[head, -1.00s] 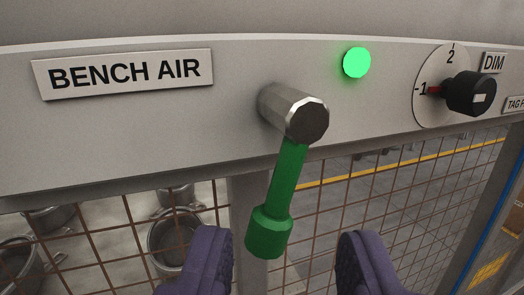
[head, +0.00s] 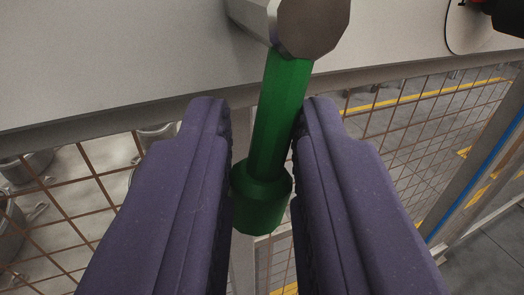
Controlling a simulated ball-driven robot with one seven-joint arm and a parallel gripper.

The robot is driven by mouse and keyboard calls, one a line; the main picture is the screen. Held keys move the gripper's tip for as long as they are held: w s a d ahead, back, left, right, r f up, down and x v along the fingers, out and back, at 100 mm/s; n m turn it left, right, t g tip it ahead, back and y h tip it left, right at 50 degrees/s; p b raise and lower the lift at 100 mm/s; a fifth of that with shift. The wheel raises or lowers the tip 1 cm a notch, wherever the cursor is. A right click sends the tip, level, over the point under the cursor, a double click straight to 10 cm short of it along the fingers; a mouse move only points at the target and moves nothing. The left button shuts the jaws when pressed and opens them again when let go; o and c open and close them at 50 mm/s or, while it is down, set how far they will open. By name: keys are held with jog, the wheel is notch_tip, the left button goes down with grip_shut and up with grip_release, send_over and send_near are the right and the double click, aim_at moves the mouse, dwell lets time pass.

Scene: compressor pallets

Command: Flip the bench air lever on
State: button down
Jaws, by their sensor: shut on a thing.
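The bench air lever (head: 278,110) is a green handle with a thicker green end. It hangs down, slightly tilted, from a grey metal pivot (head: 312,22) at the top of the head view. My gripper (head: 264,112) has its two purple fingers on either side of the handle and is shut on it around its lower half. The right finger touches the handle in the picture; part of the thick end is hidden behind the fingers. The BENCH AIR label and the green lamp are out of view now.
A post with a blue stripe (head: 470,170) stands at the right.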

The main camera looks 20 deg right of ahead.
jog(key=shift+d+f+n+t+b, duration=0.4)
jog(key=shift+n+b, duration=0.4)
jog(key=shift+b, duration=0.45)
jog(key=shift+d+r+n+b, duration=0.1)
jog(key=shift+r+n+b, duration=0.2)
jog(key=shift+n, duration=0.3)
jog(key=c, duration=1.1)
grip_release()
jog(key=shift+s+d, duration=0.1)
jog(key=shift+d, duration=0.05)
jog(key=p+v, duration=0.1)
jog(key=v, duration=0.6)
jog(key=shift+s+a+f, duration=0.15)
jog(key=shift+s+a, duration=0.05)
jog(key=shift+s, duration=0.15)
